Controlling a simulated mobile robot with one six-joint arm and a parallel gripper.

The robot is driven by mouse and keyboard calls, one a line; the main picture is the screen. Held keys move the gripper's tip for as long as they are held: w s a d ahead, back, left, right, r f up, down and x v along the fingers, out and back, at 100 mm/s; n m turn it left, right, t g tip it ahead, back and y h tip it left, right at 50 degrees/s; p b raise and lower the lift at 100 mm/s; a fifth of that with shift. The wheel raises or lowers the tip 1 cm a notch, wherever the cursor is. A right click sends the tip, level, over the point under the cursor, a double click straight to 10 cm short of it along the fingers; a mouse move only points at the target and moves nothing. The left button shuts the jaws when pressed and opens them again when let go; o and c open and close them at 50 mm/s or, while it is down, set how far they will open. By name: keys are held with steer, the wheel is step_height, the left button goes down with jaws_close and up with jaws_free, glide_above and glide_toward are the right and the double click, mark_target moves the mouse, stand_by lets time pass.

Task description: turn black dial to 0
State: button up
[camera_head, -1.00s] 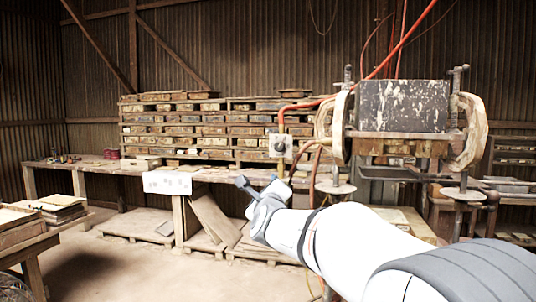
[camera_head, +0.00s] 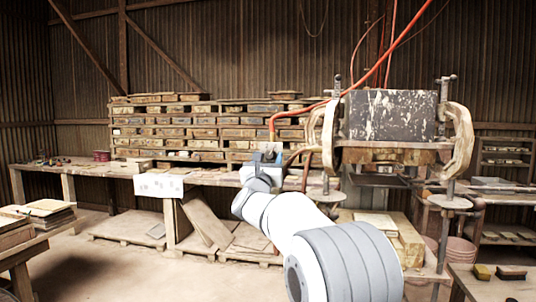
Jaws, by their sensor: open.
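My gripper (camera_head: 264,160) is raised in front of the grey control box (camera_head: 271,146) beside the tile press (camera_head: 392,125). The jaws are open and nothing shows between them. The gripper overlaps the box in this view, so the black dial on its front is mostly hidden and I cannot read its setting. I cannot tell whether the fingers touch the dial or are short of it. An orange hose runs up from the box to the press.
A long workbench (camera_head: 90,169) runs along the back wall, with stacked wooden moulds (camera_head: 165,128) above it. A white sheet (camera_head: 159,185) hangs at its front edge. A table with boards (camera_head: 38,213) is at left. The floor (camera_head: 120,265) between is clear.

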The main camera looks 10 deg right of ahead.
steer(key=shift+w+d+r, duration=0.1)
steer(key=shift+w+d, duration=0.05)
steer(key=shift+w, duration=0.2)
steer(key=shift+c, duration=0.4)
